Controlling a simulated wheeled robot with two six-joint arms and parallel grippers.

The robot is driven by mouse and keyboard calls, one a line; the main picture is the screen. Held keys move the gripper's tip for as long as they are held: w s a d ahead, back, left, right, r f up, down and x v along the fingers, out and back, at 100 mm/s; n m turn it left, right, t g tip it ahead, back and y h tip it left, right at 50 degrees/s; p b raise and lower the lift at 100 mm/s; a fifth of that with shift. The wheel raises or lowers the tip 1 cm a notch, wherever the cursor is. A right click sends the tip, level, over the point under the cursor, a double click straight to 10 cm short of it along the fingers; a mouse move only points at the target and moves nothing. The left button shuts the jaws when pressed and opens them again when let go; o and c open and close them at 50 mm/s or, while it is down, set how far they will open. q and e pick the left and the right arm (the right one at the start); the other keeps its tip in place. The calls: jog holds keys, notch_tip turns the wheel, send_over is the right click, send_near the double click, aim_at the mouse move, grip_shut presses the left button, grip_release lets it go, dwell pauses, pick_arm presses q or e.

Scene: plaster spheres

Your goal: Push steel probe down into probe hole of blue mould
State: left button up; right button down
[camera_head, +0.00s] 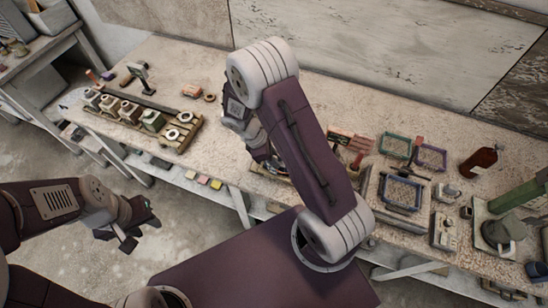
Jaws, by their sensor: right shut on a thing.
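My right gripper (265,154) is over the middle of the workbench, partly behind my own raised arm. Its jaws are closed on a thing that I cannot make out. The steel probe and its hole cannot be picked out; the arm covers part of the bench there. No blue mould can be made out for certain; a blue-rimmed frame (401,208) lies to the right of the arm. My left gripper (140,232) is open and empty, over the floor in front of the bench at the left.
A wooden rack (122,133) with several blocks and white rings stands at the left of the workbench (320,97). A red rack (362,141), green frame (395,157), purple frame (431,168) and brown bottle (479,163) are at the right. The back middle is bare.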

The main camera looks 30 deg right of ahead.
jog(key=shift+f+b, duration=0.3)
jog(key=shift+f, duration=0.2)
jog(key=c, duration=1.2)
grip_release()
jog(key=shift+r, duration=0.1)
jog(key=shift+r, duration=0.1)
notch_tip(320, 180, up, 4)
jog(key=p, duration=0.4)
